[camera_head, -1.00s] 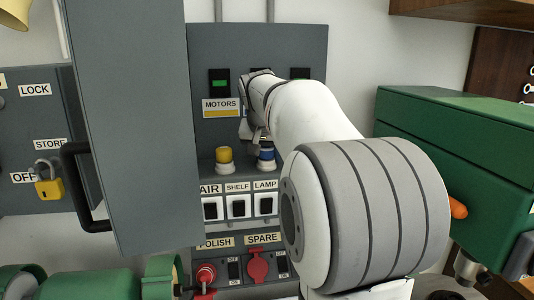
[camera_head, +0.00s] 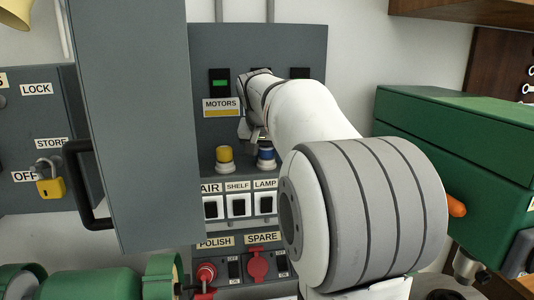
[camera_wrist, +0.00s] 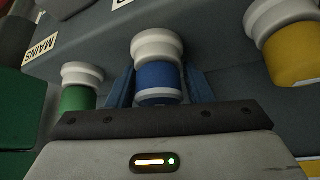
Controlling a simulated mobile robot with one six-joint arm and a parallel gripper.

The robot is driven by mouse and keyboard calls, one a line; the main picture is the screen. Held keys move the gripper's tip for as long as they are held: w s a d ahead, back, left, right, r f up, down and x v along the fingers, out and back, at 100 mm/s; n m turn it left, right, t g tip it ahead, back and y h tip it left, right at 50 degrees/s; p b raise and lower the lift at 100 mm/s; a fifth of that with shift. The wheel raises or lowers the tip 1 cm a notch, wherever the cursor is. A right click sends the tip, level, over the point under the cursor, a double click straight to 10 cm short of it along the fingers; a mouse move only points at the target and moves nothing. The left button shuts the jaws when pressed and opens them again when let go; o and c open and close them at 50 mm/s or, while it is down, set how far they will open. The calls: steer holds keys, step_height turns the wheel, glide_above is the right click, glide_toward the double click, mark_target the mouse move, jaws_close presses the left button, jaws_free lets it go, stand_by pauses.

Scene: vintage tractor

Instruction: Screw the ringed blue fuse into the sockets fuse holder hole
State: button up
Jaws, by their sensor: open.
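The blue fuse (camera_head: 266,154) stands on the panel's lower ledge, to the right of the yellow fuse (camera_head: 224,154). In the wrist view the blue fuse (camera_wrist: 157,78) has a white collar at its far end and a thin pale band near its near end. My gripper (camera_wrist: 158,88) is open, with one blue finger on each side of this fuse; I cannot tell whether either finger touches it. In the head view my gripper (camera_head: 252,132) is just above and left of the fuse, partly hidden by my arm. I cannot make out the sockets holder hole.
In the wrist view a green fuse (camera_wrist: 79,88) with a white collar stands left and the yellow fuse (camera_wrist: 291,48) right. A row of switches (camera_head: 238,205) lies below. The grey cabinet door (camera_head: 135,120) stands left and a green box (camera_head: 460,140) right.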

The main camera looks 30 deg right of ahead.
steer(key=shift+n, duration=0.4)
steer(key=shift+n+t+y, duration=0.3)
steer(key=shift+n+y, duration=0.2)
steer(key=shift+n, duration=0.2)
steer(key=shift+n+y, duration=0.5)
steer(key=shift+n, duration=0.3)
steer(key=shift+a, duration=0.1)
steer(key=shift+w+n+t+y, duration=0.1)
steer(key=shift+n+t+y, duration=0.25)
steer(key=shift+n, duration=0.55)
steer(key=shift+y, duration=0.25)
steer(key=shift+a+n+y, duration=0.1)
steer(key=shift+n+y, duration=0.3)
steer(key=shift+n, duration=0.5)
